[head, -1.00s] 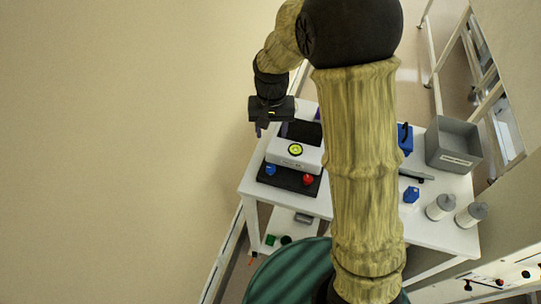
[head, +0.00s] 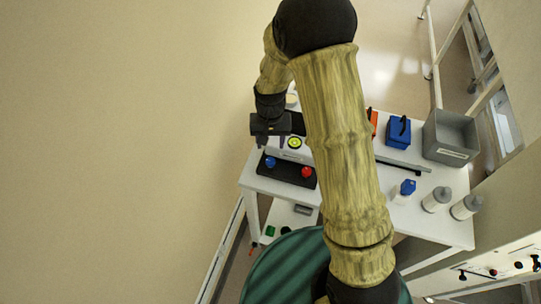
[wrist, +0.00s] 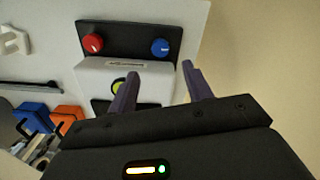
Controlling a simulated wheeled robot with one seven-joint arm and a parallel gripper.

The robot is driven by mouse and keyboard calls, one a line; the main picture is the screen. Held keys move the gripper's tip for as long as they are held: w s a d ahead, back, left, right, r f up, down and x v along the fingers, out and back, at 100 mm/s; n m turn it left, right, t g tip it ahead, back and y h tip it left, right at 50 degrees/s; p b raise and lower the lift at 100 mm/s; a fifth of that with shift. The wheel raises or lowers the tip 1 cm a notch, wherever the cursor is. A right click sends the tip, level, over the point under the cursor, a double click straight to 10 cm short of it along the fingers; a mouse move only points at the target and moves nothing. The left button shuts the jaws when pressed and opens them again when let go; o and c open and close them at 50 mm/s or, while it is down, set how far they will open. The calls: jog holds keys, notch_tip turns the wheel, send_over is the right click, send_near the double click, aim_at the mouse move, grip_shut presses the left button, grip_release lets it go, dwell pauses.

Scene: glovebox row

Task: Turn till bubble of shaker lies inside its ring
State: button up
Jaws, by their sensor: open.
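The shaker (head: 283,154) has a white body on a black base, with a blue knob (head: 270,161) and a red knob (head: 306,171) along the front. A round yellow-green bubble level (head: 294,142) with a dark rim sits on top; it is too small to tell where its bubble lies. In the wrist view the red knob (wrist: 93,42) and blue knob (wrist: 160,47) show clearly, and one finger partly hides the level (wrist: 117,86). My gripper (head: 269,143) is open and empty above the shaker's left side; its fingers (wrist: 159,70) point toward the blue-knob side, seemingly apart from it.
On the white table (head: 410,221) are a blue box (head: 398,134), an orange item (head: 374,122), a small blue item (head: 407,188), a grey bin (head: 451,138) and two white cylinders (head: 436,199). A dark bar (head: 405,164) lies behind. My arm hides the middle.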

aim_at(271, 161)
notch_tip(271, 161, down, 9)
jog(key=shift+f+p, duration=0.1)
jog(key=shift+p, duration=1)
jog(key=c, duration=1)
